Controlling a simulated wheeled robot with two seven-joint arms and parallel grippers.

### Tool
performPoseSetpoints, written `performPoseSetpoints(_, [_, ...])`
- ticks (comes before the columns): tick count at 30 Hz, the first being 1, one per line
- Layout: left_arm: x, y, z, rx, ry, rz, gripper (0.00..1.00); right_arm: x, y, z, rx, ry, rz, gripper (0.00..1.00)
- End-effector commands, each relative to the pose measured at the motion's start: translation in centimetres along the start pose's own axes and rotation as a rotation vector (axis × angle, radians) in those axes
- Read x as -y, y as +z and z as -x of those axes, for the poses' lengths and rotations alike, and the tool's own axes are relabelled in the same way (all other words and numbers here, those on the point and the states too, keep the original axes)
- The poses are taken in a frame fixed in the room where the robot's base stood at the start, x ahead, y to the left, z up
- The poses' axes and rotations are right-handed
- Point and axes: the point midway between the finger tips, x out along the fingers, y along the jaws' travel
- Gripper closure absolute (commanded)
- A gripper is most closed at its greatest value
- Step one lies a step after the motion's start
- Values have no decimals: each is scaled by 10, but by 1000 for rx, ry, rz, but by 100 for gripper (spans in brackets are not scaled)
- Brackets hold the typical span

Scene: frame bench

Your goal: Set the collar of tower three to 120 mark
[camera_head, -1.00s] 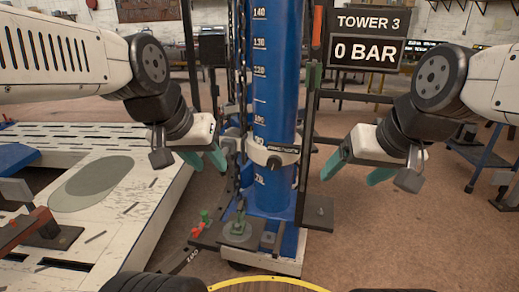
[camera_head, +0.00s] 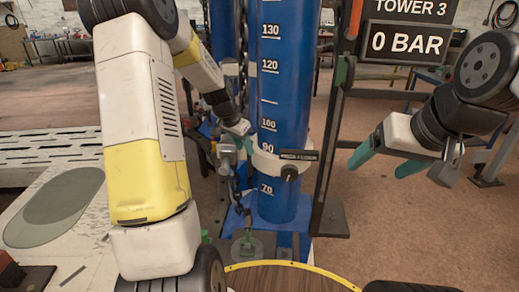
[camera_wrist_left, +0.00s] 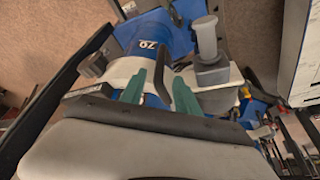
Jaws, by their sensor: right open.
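Tower three is a blue column (camera_head: 282,100) with white scale marks. A white collar (camera_head: 264,163) with a dark knob (camera_head: 289,174) surrounds it between the 90 and 70 marks. My left gripper (camera_head: 240,127) is at the collar's left side, its jaws partly hidden in the head view. In the left wrist view my left gripper (camera_wrist_left: 160,88) shows two green fingers apart, in front of the collar (camera_wrist_left: 120,74), with a dark part between them; contact is unclear. My right gripper (camera_head: 378,166) is open and empty, right of the tower.
A sign (camera_head: 407,42) reads TOWER 3, 0 BAR. A dark upright post (camera_head: 330,150) stands just right of the column. A white slotted bench (camera_head: 40,150) is at left. A round wooden top with yellow rim (camera_head: 290,265) is in front. Brown floor is free at right.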

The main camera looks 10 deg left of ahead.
Motion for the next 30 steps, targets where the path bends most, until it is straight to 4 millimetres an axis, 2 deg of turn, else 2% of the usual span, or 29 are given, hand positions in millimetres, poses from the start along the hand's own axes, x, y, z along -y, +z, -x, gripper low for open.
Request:
performPoseSetpoints(12, [-1, 1, -61, 3, 2, 1, 62, 0, 0, 0, 0, 0, 0, 21])
performPoseSetpoints(17, [-1, 1, -71, 1, 0, 1, 62, 0, 0, 0, 0, 0, 0, 21])
performPoseSetpoints(24, [-1, 1, -72, 1, 0, 1, 62, 0, 0, 0, 0, 0, 0, 21])
performPoseSetpoints(25, [-1, 1, -72, 1, 0, 1, 64, 0, 0, 0, 0, 0, 0, 21])
performPoseSetpoints(30, [-1, 1, -72, 2, 0, 2, 97, 0, 0, 0, 0, 0, 0, 21])
